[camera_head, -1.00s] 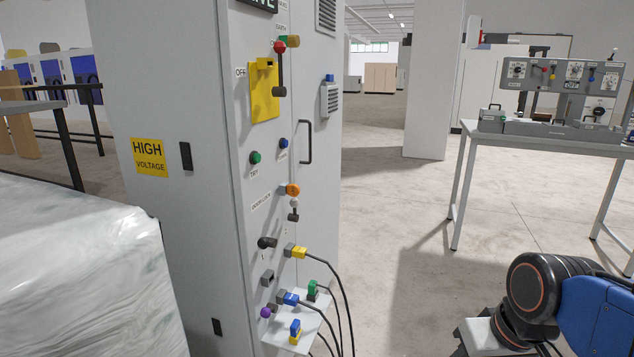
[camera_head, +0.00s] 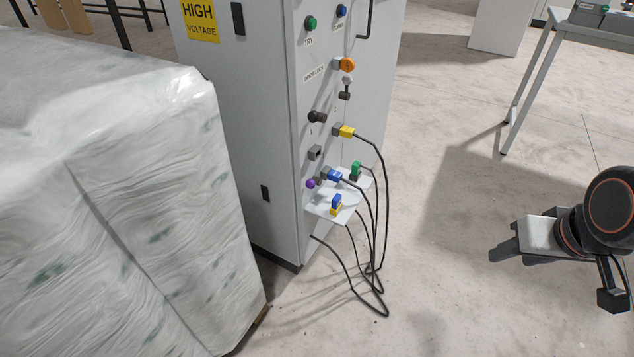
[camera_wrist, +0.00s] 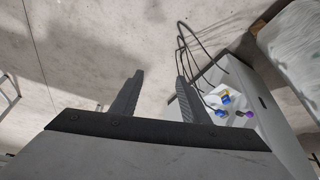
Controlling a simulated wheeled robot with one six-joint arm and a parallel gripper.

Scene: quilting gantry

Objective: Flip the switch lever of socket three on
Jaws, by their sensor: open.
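The grey cabinet (camera_head: 340,60) carries a column of sockets and knobs on its narrow face. A black knob lever (camera_head: 317,117) is beside a socket with a yellow plug (camera_head: 345,131). Below are a grey socket piece (camera_head: 315,152), a blue plug (camera_head: 334,176) and a purple knob (camera_head: 312,184), which also shows in the wrist view (camera_wrist: 247,114). The socket numbers are too small to read, so I cannot tell which lever is socket three's. My gripper (camera_head: 495,249) is open and empty, well right of the cabinet and apart from it; its fingers show in the wrist view (camera_wrist: 160,78).
A small shelf (camera_head: 318,208) under the sockets holds a green plug (camera_head: 356,169) and a blue-and-yellow plug (camera_head: 336,204). Black cables (camera_head: 378,250) hang to the floor. A wrapped pallet (camera_head: 140,200) stands left. A table (camera_head: 540,80) is back right; the floor between is clear.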

